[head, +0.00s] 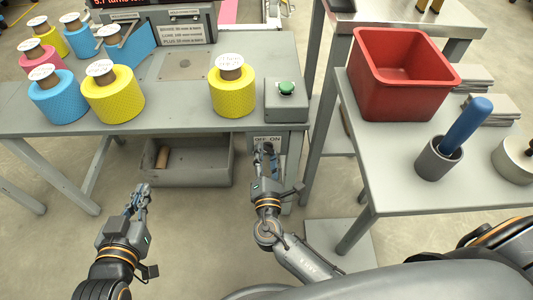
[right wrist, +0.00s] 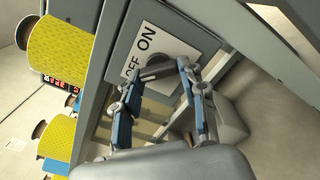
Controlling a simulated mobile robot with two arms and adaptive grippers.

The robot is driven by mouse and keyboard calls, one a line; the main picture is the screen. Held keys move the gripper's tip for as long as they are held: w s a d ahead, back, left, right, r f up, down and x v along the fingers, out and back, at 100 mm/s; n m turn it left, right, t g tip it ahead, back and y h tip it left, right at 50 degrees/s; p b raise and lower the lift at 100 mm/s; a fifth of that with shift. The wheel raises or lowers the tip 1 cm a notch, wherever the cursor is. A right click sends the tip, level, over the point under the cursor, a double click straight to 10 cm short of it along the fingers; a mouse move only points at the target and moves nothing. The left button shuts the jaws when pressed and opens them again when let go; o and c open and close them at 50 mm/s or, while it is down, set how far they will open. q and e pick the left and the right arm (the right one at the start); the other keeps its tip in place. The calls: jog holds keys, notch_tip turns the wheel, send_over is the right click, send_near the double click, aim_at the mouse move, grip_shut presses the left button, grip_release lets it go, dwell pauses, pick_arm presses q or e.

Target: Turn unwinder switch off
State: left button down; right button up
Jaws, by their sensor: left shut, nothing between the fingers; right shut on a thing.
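The unwinder switch has a white plate (head: 267,139) marked OFF and ON, on the front of the bench below the green-button box. In the right wrist view the plate (right wrist: 170,42) fills the top middle, and its dark round knob (right wrist: 158,62) sits between my fingertips. My right gripper (head: 264,152) is shut on the knob; it also shows in the right wrist view (right wrist: 162,70). The knob's exact angle is partly hidden by the fingers. My left gripper (head: 139,192) is shut and empty, low in front of the bench, away from the switch.
A green button box (head: 286,101) and a yellow roll (head: 232,92) stand on the bench above. A grey open bin (head: 187,175) with a brown core is under the bench. A side table at right holds a red bin (head: 402,82) and a blue-handled tool (head: 466,121) in a cup.

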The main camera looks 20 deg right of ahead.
jog(key=shift+f, duration=0.15)
jog(key=o, duration=1.1)
jog(key=shift+o, duration=0.2)
jog(key=v, duration=1.2)
